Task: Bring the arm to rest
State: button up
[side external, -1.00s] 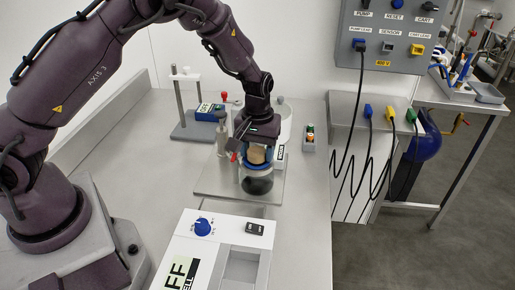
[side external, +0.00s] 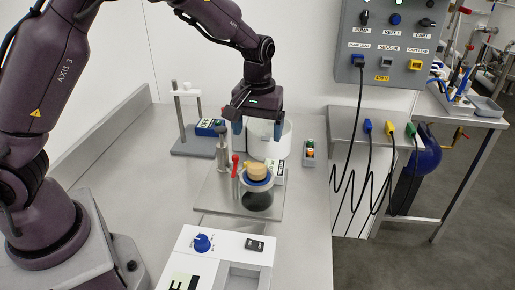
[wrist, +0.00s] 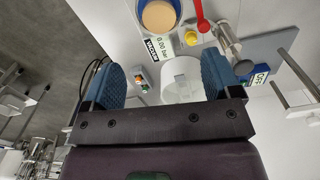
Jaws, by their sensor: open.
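My gripper (side external: 257,130) is raised above the bench, in front of the white cylindrical vessel (side external: 278,139). Its two blue-padded fingers stand wide apart with nothing between them. In the wrist view my gripper (wrist: 158,85) also shows spread and empty. The glass tank with a dark bottom (side external: 257,200) stands upright on the metal plate, with a tan stopper (side external: 257,172) in its blue rim. The tank is below my gripper and apart from it. In the wrist view the tan stopper (wrist: 159,16) shows at the top edge.
A red-handled valve (side external: 235,162) and a metal post (side external: 223,155) stand left of the tank. A white control box (side external: 225,255) is at the front. A small button box (side external: 309,153) sits to the right. A grey panel with cables (side external: 390,40) hangs behind. The bench's left side is clear.

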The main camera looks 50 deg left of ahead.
notch_tip(320, 180, up, 3)
jog(key=shift+f, duration=0.15)
jog(key=s+r+m+t, duration=0.2)
jog(key=s+r, duration=0.2)
jog(key=s, duration=0.3)
jog(key=s+d+r+m+t, duration=0.1)
jog(key=s+r+m, duration=0.2)
jog(key=s, duration=0.5)
jog(key=s+r+m+t, duration=0.2)
jog(key=s+r, duration=0.3)
jog(key=s, duration=0.3)
jog(key=shift+d+r+m+t, duration=0.2)
jog(key=shift+r+m+t, duration=0.1)
jog(key=shift+r, duration=0.05)
